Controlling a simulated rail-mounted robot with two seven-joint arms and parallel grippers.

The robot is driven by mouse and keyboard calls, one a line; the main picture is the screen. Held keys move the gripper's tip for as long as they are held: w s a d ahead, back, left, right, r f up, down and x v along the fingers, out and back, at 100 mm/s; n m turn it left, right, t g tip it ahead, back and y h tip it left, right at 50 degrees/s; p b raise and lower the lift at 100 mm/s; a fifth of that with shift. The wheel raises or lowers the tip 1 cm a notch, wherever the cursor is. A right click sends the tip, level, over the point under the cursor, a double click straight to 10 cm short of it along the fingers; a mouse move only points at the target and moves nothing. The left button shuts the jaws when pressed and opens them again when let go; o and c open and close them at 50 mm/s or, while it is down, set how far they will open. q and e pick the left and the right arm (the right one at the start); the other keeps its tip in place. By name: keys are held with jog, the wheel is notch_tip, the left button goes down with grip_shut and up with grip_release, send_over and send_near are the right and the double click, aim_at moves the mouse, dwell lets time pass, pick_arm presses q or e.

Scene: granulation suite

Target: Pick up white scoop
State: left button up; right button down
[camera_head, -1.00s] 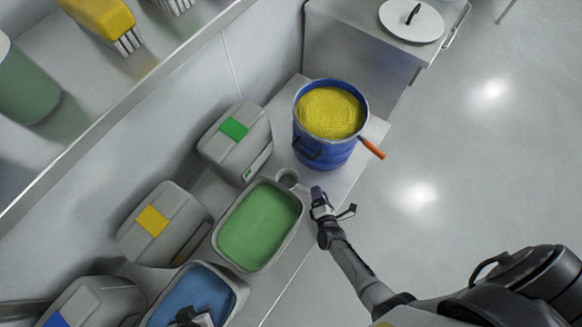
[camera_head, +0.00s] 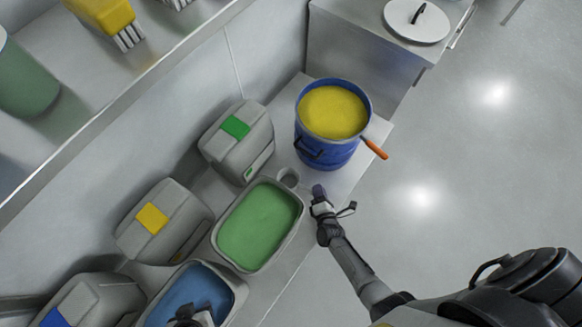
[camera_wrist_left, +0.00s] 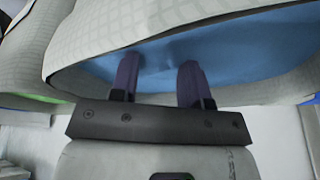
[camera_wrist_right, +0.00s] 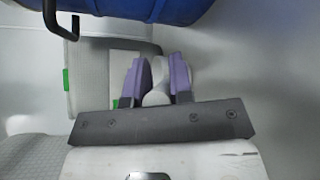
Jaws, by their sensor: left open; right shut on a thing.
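The white scoop (camera_head: 289,177) is by the far corner of the green-filled tub (camera_head: 240,260), in front of the blue drum. My right gripper (camera_head: 318,191) is to its right. In the right wrist view its purple fingers (camera_wrist_right: 157,80) are shut on the pale scoop (camera_wrist_right: 156,97). I cannot tell whether the scoop touches the bench. My left gripper (camera_wrist_left: 160,82) is open and empty over the blue-filled tub (camera_head: 239,290). Only part of it shows at the bottom of the head view.
A blue drum (camera_head: 325,152) of yellow powder stands behind, with an orange handle (camera_head: 375,149) jutting right. Several grey canisters (camera_head: 250,155) line the wall side. A shelf edge (camera_head: 130,105) runs at upper left. Open floor (camera_head: 450,150) lies to the right.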

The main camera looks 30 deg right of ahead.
jog(key=shift+r, duration=0.1)
jog(key=s+d+r+p, duration=0.3)
jog(key=s+r+p, duration=0.4)
jog(key=s+r, duration=0.4)
jog(key=shift+d, duration=0.3)
dwell(0.4)
dwell(0.3)
